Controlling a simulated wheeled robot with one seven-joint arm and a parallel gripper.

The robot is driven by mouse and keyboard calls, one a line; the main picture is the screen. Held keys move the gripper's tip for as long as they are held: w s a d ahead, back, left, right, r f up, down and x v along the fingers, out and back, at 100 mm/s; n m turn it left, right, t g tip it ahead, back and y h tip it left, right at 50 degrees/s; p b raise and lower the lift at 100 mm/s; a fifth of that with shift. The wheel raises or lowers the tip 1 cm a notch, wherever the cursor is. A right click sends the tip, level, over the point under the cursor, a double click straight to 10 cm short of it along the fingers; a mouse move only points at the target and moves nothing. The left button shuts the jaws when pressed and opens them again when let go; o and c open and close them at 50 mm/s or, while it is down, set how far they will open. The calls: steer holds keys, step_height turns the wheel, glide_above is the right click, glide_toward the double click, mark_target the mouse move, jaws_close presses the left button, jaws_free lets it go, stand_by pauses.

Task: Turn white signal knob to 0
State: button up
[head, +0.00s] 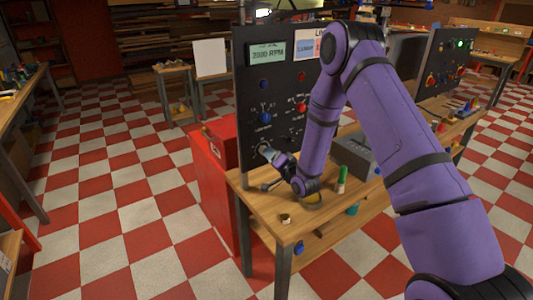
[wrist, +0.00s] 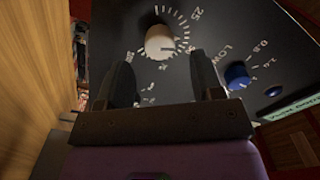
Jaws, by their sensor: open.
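The white signal knob (wrist: 160,42) sits on the black panel, ringed by a printed dial scale, and shows at the top middle of the wrist view. My gripper (wrist: 163,72) is open, with its two dark fingers apart in the wrist view. The knob appears between and just beyond the fingertips, with nothing held. I cannot tell whether a finger touches it. In the head view my gripper (head: 266,152) is at the lower part of the black panel (head: 252,97), above the bench. The knob's pointer direction is too small to read.
A blue knob (head: 265,117) and a red knob (head: 301,107) are on the panel above my gripper; the blue knob also shows at right in the wrist view (wrist: 237,76). The wooden bench (head: 262,207) carries a grey box (head: 355,152) and a green-topped marker (head: 342,180). A red cabinet (head: 208,185) stands left.

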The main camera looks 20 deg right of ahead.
steer(key=shift+x, duration=2.1)
steer(key=c, duration=0.9)
